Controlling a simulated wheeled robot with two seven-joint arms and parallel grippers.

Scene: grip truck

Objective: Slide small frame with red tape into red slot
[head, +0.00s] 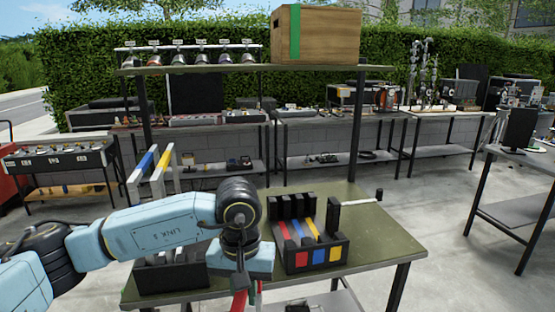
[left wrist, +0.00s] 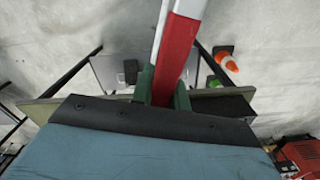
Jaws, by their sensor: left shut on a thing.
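My left gripper (left wrist: 163,88) is shut on the small frame with red tape (left wrist: 181,48), whose white edge shows beside the red in the left wrist view. In the head view the frame's red end (head: 239,302) hangs below my wrist, in front of the table's near edge; the fingers are mostly hidden there. The black slotted box (head: 289,262) stands on the table right of my wrist, apart from the frame. Its front has red, blue and yellow squares, and coloured strips run along its slots, including the red slot (head: 283,229). My right gripper is out of view.
A black rack (head: 170,278) is left of my wrist, partly behind my arm. Frames with blue tape (head: 145,163) and yellow tape (head: 162,162) stand upright at the left. A shelf (head: 250,69) with a wooden box (head: 335,35) overhangs the back. The table's right side (head: 380,240) is clear.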

